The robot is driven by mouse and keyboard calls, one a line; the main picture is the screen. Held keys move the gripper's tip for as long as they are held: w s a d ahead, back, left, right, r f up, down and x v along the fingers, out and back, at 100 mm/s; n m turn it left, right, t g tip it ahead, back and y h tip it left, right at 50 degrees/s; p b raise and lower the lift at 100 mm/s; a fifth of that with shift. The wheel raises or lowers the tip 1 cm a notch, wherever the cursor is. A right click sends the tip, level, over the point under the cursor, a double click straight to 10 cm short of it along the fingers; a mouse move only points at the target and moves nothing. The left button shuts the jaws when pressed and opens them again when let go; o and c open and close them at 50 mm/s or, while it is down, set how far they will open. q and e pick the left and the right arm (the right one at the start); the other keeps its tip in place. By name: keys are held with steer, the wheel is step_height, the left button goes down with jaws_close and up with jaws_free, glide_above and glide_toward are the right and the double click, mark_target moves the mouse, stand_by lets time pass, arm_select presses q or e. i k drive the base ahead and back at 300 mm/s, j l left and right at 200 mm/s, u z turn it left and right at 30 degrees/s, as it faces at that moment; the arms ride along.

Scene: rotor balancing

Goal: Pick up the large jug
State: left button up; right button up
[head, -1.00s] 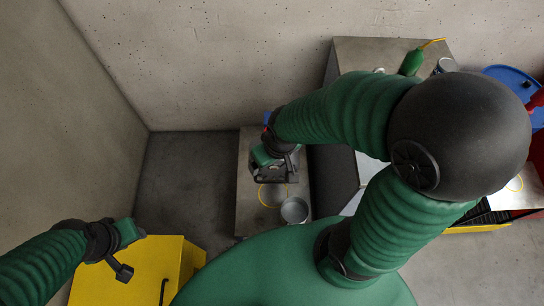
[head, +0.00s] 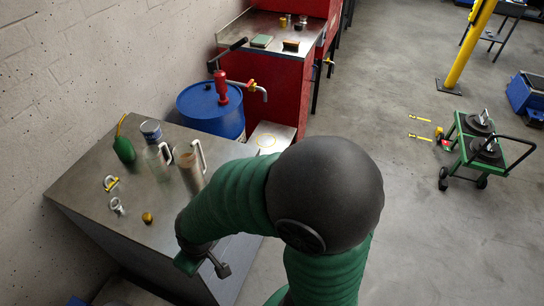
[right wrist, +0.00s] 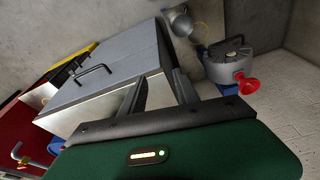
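The large jug (head: 190,168) looks like the taller clear vessel with a pale handle, standing upright on the grey metal bench (head: 120,222). A smaller clear jug (head: 158,163) with a handle stands just left of it. My right gripper (head: 204,264) is over the bench's near right edge, apart from and nearer than the jugs. In the right wrist view its two fingers (right wrist: 160,92) are spread with nothing between them. No jug can be made out in that view. My left gripper is out of view.
A green oil can (head: 124,148), blue-labelled tin (head: 150,131), yellow-handled item (head: 111,183), small metal cup (head: 117,206) and brass piece (head: 148,218) share the bench. A blue drum (head: 211,112) stands behind. The wrist view shows a grey device (right wrist: 228,60) with a red knob.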

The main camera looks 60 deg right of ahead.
mark_target(194, 167)
steer(key=z, duration=1.25)
steer(key=u, duration=1.5)
steer(key=k+l+z, duration=0.1)
steer(key=k+l, duration=0.55)
steer(key=i, duration=0.5)
